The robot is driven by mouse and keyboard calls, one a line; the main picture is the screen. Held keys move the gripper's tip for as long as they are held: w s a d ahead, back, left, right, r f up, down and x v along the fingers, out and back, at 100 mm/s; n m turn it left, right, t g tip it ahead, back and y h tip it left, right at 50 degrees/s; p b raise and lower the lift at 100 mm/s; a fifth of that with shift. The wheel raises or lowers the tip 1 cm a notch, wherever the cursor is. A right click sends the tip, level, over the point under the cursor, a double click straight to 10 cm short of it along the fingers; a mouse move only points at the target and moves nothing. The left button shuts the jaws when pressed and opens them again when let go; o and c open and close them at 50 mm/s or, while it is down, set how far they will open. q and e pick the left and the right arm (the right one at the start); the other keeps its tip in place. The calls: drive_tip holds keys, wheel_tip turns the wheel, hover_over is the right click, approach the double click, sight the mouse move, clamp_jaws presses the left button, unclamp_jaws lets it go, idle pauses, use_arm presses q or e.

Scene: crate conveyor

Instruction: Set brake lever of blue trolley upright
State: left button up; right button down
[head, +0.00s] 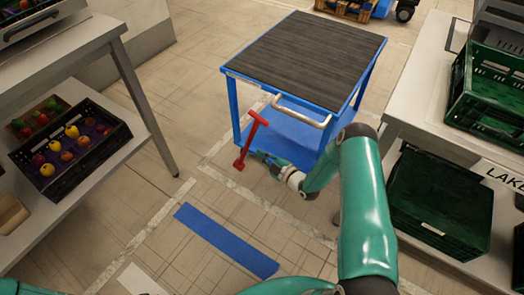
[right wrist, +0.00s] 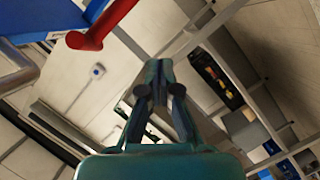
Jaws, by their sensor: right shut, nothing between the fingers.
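The blue trolley (head: 232,110) has a dark ribbed top and stands at the upper middle of the head view. Its red brake lever (head: 249,143) is at the near left corner and slants in the picture, with a short crosspiece at its upper end and a thicker lower end. My right gripper (head: 260,156) is just right of the lever's lower part. In the right wrist view its fingers (right wrist: 158,66) are together and empty, with the red lever (right wrist: 100,30) apart from them at the upper left. My left gripper is out of view.
A pale push handle (head: 301,112) sticks out from the trolley's near side. A shelf with a fruit crate (head: 112,142) stands left, a table with green crates (head: 457,100) right. A blue floor strip (head: 225,240) lies in front on open floor.

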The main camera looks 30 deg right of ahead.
drive_tip(key=s+d+f+n+t+y+b, duration=0.1)
drive_tip(key=s+d+f+n+t+b, duration=0.4)
drive_tip(key=d+n, duration=0.3)
use_arm(q)
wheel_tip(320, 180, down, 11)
drive_tip(key=b, duration=0.3)
use_arm(e)
drive_tip(key=x, duration=1.4)
drive_tip(key=shift+w+r+y, duration=0.25)
drive_tip(key=shift+r+y, duration=0.15)
drive_tip(key=shift+d, duration=0.1)
